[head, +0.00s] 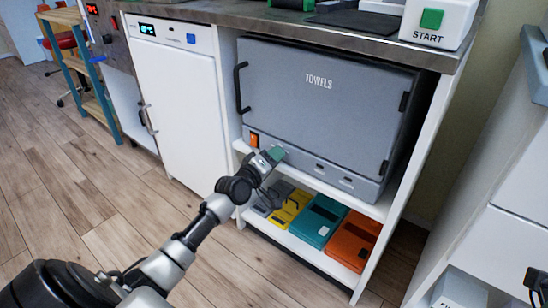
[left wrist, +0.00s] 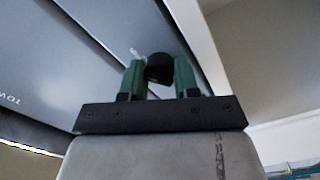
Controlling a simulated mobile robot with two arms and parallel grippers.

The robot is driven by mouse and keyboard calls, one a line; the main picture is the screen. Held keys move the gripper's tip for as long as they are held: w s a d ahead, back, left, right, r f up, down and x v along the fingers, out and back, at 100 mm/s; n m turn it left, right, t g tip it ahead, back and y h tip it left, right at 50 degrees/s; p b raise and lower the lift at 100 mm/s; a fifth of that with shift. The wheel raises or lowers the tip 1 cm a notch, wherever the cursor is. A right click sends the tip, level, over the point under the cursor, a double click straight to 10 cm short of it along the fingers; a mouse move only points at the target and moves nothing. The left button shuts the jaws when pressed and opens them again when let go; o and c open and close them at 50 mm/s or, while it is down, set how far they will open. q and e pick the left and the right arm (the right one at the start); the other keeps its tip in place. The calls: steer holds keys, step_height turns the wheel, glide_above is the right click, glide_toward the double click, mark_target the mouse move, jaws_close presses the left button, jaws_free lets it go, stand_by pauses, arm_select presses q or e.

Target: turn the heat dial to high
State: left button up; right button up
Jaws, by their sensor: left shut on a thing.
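The grey towel cabinet (head: 325,110), lettered TOWELS, sits in the open bay under the counter with its door closed. A control strip (head: 335,178) runs along its lower front. My left gripper (head: 274,155) is at the left part of this strip, just right of an orange switch (head: 254,139). In the left wrist view the green fingers of my left gripper (left wrist: 159,80) are shut on a dark round dial (left wrist: 160,67), one finger on each side. The gripper hides the dial in the head view, and its setting cannot be read. My right gripper is not in view.
Below the towel cabinet, a shelf holds yellow (head: 290,208), teal (head: 320,221) and orange (head: 353,240) cases. A white fridge-like cabinet (head: 180,95) stands to the left. A white box with a green START button (head: 432,18) is on the counter. The wooden floor (head: 70,190) at left is clear.

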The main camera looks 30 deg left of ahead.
arm_select(q)
steer(key=shift+f, duration=0.1)
stand_by(0.4)
steer(key=o, duration=0.8)
steer(key=shift+c, duration=0.2)
steer(key=shift+o, duration=0.8)
